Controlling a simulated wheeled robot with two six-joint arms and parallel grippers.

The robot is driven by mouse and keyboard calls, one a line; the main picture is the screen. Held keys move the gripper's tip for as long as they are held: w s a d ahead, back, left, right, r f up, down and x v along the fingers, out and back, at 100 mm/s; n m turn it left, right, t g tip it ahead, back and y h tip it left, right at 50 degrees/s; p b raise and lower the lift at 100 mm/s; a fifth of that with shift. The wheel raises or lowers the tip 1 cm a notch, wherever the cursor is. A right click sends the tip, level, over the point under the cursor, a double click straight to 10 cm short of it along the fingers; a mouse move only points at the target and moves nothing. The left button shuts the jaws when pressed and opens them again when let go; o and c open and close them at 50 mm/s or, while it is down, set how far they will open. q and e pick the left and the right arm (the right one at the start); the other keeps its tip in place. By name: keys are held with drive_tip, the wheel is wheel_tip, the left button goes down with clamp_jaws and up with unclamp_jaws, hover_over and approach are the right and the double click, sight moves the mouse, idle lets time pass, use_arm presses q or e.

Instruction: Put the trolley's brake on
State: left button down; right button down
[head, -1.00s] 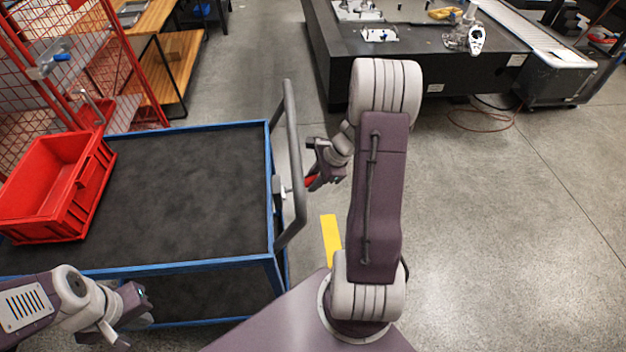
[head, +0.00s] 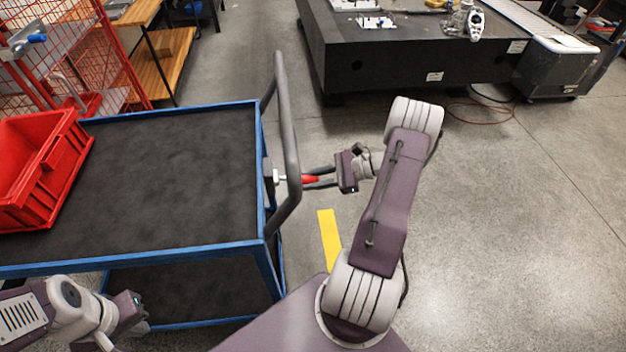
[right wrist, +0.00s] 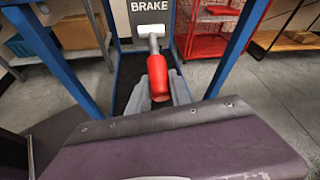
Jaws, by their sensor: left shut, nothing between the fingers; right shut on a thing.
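The trolley (head: 262,180) has a blue frame and black deck at the left of the head view. Its brake lever has a red grip (head: 310,179) and sticks out to the right, past the grey push handle (head: 287,140). In the right wrist view the red grip (right wrist: 159,80) points toward me below a plate marked BRAKE (right wrist: 150,12). My right gripper (head: 318,178) is shut on the red grip; its grey fingers flank it. My left gripper (head: 138,322) is near the trolley's front edge, low at the left, empty and shut; its fingertips are hard to see.
A red crate (head: 40,165) stands on the trolley's left end. A dark granite table (head: 400,60) stands at the back. A yellow floor strip (head: 329,240) lies right of the trolley. The floor on the right is clear.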

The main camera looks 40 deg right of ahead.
drive_tip(key=shift+w+a+f+t+y+b, duration=0.15)
drive_tip(key=shift+f+t+y+b, duration=0.1)
drive_tip(key=shift+f+y+b, duration=0.25)
drive_tip(key=shift+a+f+t+y+b, duration=0.1)
drive_tip(key=shift+f+t+y+b, duration=0.15)
drive_tip(key=shift+f, duration=0.3)
drive_tip(key=shift+w+a+f+y+b, duration=0.1)
drive_tip(key=shift+a+f+y+b, duration=0.15)
drive_tip(key=shift+b, duration=0.15)
drive_tip(key=shift+t, duration=0.3)
drive_tip(key=c, duration=1.2)
unclamp_jaws()
drive_tip(key=shift+o, duration=0.2)
drive_tip(key=v, duration=0.9)
drive_tip(key=shift+p, duration=0.35)
